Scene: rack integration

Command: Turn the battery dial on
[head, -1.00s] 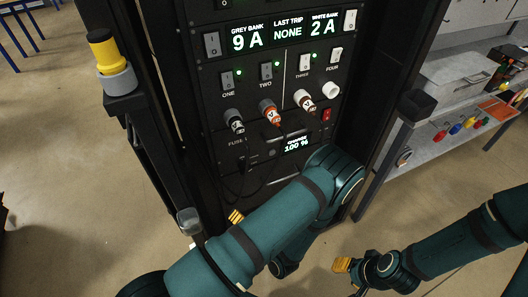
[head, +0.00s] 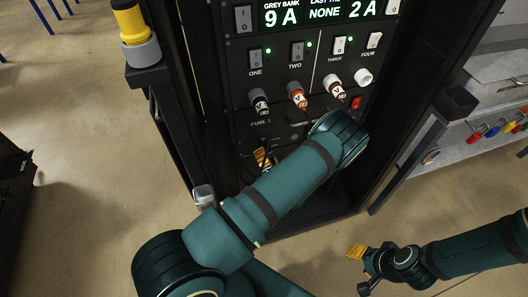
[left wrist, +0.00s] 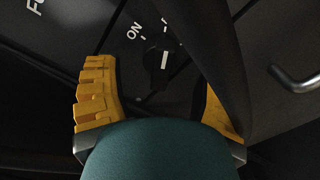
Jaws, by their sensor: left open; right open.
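The battery dial (left wrist: 157,60) is a black knob with a white pointer mark in the left wrist view. A white "ON" label (left wrist: 134,31) is to its upper left, and the pointer is turned away from that label. My left gripper (left wrist: 157,82) is open, its yellow fingers on either side of the dial, with no visible contact. In the head view one yellow finger of the left gripper (head: 262,159) shows before the lower rack panel, and I cannot make out the dial there. My right gripper (head: 361,268) is open and empty, low at the right, away from the rack.
A black cable (left wrist: 212,45) crosses in front of the left gripper's right finger. A metal handle (left wrist: 300,78) is at the right. The rack's side post (head: 180,130) is at the left.

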